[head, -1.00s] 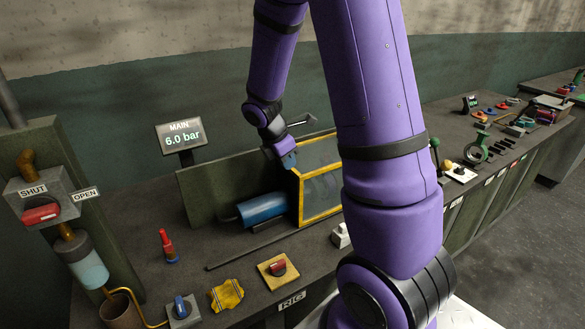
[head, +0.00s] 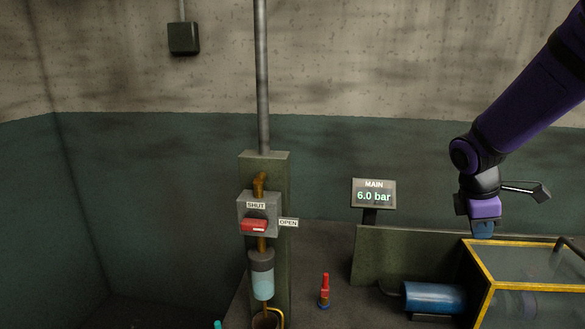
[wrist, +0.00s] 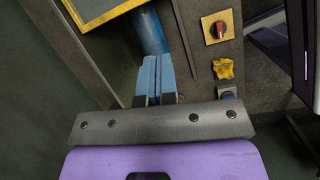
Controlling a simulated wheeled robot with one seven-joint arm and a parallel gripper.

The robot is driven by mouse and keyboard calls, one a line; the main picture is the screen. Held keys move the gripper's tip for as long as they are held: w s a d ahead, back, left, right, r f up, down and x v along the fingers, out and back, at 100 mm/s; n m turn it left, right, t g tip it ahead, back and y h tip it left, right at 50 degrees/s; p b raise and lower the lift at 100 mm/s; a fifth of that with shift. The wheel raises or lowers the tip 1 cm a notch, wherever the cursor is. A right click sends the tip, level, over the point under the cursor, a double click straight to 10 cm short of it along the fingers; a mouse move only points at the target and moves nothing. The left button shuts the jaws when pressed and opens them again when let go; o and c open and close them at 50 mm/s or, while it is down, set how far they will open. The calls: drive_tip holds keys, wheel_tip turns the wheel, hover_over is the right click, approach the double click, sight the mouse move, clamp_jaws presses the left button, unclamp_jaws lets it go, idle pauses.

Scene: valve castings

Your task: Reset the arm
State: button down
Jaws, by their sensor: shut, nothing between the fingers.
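My purple arm comes in from the right in the head view and ends in my gripper (head: 483,233), pointing down. The blue fingers are together with nothing between them; the wrist view shows them (wrist: 152,80) side by side. In the head view the gripper appears above or near the back left corner of a yellow-framed clear box (head: 478,262). A gap between fingers and frame is hard to judge. In the wrist view the box (wrist: 112,14) lies at upper left, clear of the fingers.
A blue cylinder (head: 432,297) lies left of the box. The MAIN display (head: 373,194) reads 6.0 bar. A red-handled switch (head: 254,225) sits on a post at left. A red and blue piece (head: 324,291) stands on the bench.

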drive_tip(key=s+a+r+m+t+y, duration=0.2)
drive_tip(key=s+a+r+m, duration=0.3)
drive_tip(key=s, duration=0.4)
drive_tip(key=s+a+r+m+t+y, duration=0.1)
drive_tip(key=s+a+r+m+t, duration=0.2)
drive_tip(key=s+a+r+m, duration=0.3)
drive_tip(key=s+r+m, duration=0.2)
drive_tip(key=s, duration=0.2)
drive_tip(key=shift+y, duration=0.4)
drive_tip(key=shift+s, duration=0.1)
